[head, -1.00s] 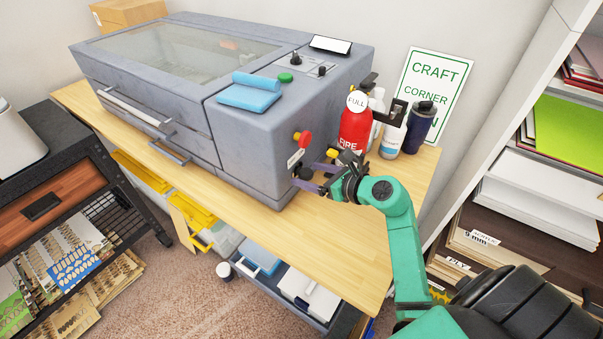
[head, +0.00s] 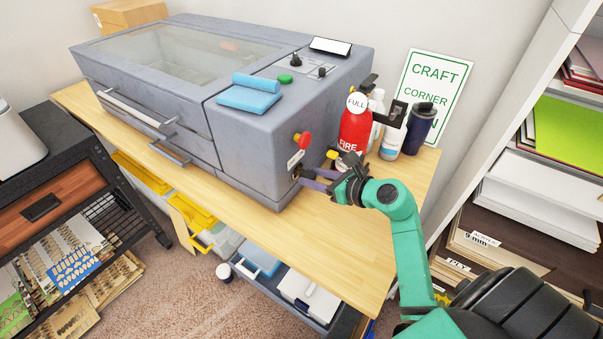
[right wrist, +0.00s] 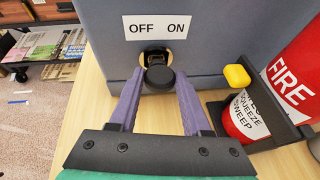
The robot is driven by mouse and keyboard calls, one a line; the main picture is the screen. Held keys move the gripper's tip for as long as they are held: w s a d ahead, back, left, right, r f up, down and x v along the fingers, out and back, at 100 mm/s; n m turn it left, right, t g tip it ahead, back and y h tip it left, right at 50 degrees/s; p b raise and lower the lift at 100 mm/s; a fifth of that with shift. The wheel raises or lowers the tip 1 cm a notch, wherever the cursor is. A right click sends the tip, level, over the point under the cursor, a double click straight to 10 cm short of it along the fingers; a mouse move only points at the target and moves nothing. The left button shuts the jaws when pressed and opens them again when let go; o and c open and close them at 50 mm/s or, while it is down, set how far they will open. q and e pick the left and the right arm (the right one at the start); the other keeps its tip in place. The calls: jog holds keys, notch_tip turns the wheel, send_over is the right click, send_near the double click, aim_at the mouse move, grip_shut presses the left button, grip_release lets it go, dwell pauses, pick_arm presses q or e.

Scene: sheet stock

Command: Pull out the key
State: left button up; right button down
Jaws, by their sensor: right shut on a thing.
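The black round key head (right wrist: 159,77) sits in front of the brass-ringed lock (right wrist: 154,56) below the OFF/ON label (right wrist: 157,27), on the end face of the grey machine (head: 245,150). My right gripper (right wrist: 159,80) has its two purple fingers closed on the sides of the key head. In the head view my right gripper (head: 301,178) is at the machine's lower right front corner. The key's shaft is hidden behind its head, so I cannot tell how deep it sits. My left gripper is not in view.
A red fire extinguisher (head: 353,132) in a dark bracket and a yellow knob (right wrist: 237,77) are close to the right of my gripper. A red button (head: 304,140) sits above the lock. Bottles stand further back. The wooden tabletop (head: 330,240) in front is clear.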

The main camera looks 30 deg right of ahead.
jog(key=shift+s+d+b, duration=0.15)
jog(key=shift+s+d, duration=0.25)
jog(key=shift+s, duration=0.3)
jog(key=shift+s+d+b, duration=0.15)
jog(key=shift+s+d, duration=0.3)
jog(key=shift+s, duration=0.3)
jog(key=shift+s+d+b, duration=0.15)
jog(key=shift+s+d, duration=0.25)
jog(key=shift+s, duration=0.3)
